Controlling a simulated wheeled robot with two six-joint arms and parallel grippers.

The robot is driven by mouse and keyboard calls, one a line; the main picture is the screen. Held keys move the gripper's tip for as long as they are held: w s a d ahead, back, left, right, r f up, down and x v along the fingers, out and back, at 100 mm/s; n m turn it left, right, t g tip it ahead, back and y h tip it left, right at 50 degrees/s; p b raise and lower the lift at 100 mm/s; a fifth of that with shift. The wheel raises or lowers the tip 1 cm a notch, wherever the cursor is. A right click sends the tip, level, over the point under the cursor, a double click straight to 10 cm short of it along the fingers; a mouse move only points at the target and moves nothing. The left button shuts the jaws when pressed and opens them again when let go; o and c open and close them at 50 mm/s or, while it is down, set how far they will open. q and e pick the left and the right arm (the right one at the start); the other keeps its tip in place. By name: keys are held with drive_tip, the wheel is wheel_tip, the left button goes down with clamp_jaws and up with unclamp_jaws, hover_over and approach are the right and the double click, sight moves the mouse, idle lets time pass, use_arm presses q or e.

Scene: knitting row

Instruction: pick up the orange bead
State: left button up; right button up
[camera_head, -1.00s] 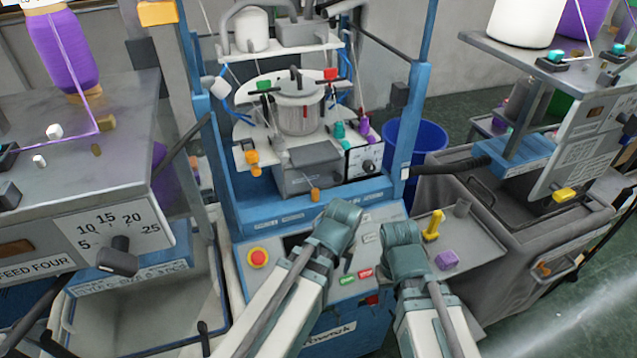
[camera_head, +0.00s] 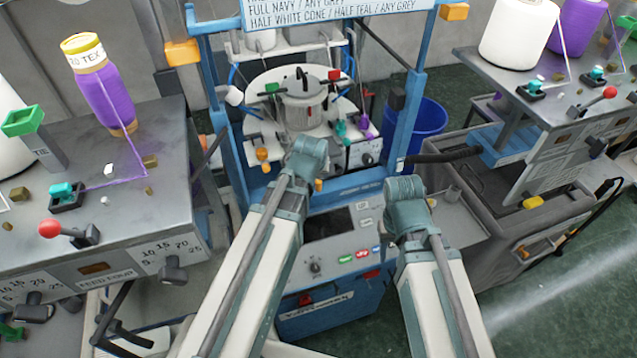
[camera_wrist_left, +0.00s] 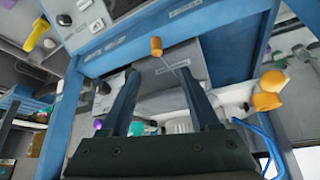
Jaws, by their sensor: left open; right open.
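A small orange bead (camera_wrist_left: 156,46) on a thin rod shows in the left wrist view, just beyond the left fingertips and roughly in line with the space between them. In the head view an orange bead (camera_head: 318,184) shows at the front of the machine, beside my left wrist. My left gripper (camera_wrist_left: 158,72) is open and empty. Its fingers are hidden by its own wrist in the head view. My right gripper (camera_head: 407,190) is open, in front of the machine's right post, its fingertips not clearly visible. I cannot tell if the left fingers touch anything.
Another orange piece (camera_wrist_left: 266,92) sits right of the left fingers. The blue machine frame (camera_head: 403,125) stands around the work area. A table with yarn (camera_head: 150,210) is at left, another (camera_head: 500,62) at right. A blue bin (camera_head: 425,120) stands behind.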

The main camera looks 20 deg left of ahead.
sight(318, 182)
use_arm(q)
drive_tip(key=b+x, duration=0.7)
drive_tip(key=x, duration=0.1)
drive_tip(key=shift+f, duration=0.1)
drive_tip(key=shift+w+f, duration=0.15)
drive_tip(key=b+x, duration=0.4)
drive_tip(key=x, duration=0.1)
drive_tip(key=shift+w+d+f+b, duration=0.1)
drive_tip(key=shift+w+d+b, duration=0.15)
drive_tip(key=shift+b, duration=0.15)
drive_tip(key=shift+c, duration=0.6)
clamp_jaws()
